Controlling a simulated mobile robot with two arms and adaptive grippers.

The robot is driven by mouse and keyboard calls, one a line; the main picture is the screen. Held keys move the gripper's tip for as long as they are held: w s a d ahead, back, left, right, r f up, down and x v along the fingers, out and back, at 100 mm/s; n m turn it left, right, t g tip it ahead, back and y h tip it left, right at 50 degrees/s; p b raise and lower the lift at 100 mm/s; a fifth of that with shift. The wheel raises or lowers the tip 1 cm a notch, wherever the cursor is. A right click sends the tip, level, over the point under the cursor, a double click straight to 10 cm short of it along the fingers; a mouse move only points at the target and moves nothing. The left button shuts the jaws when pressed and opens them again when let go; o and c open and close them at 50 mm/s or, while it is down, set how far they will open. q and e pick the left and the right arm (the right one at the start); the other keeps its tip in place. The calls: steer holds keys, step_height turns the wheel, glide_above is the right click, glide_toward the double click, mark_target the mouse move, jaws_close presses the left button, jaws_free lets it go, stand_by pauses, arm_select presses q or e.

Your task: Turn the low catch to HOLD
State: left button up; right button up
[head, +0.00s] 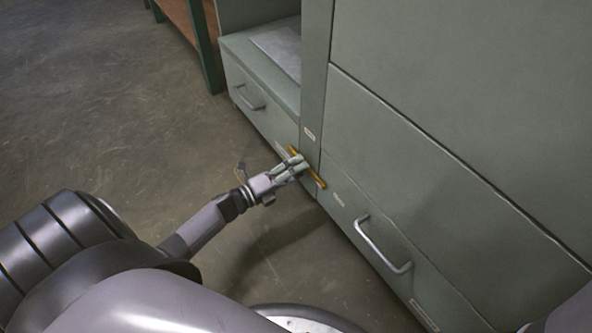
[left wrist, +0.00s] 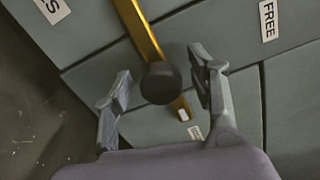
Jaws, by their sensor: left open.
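The low catch (head: 318,181) is a yellow bar on the cabinet's narrow post, slanting from upper left to lower right in the head view. In the left wrist view the yellow bar (left wrist: 141,30) has a dark round knob (left wrist: 160,83) at its pivot and a white mark near its lower end. Contact cannot be told. My right gripper is not in view.
The grey-green cabinet (head: 450,110) fills the right side. Drawers with metal handles (head: 382,247) (head: 249,98) flank the catch. A label ending in S (left wrist: 52,9) is on the left drawer. A green-legged table (head: 205,45) stands behind. The concrete floor (head: 110,110) at left is clear.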

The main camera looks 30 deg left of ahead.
arm_select(q)
steer(key=v, duration=1.1)
steer(key=shift+s+a, duration=0.15)
steer(key=shift+s, duration=0.25)
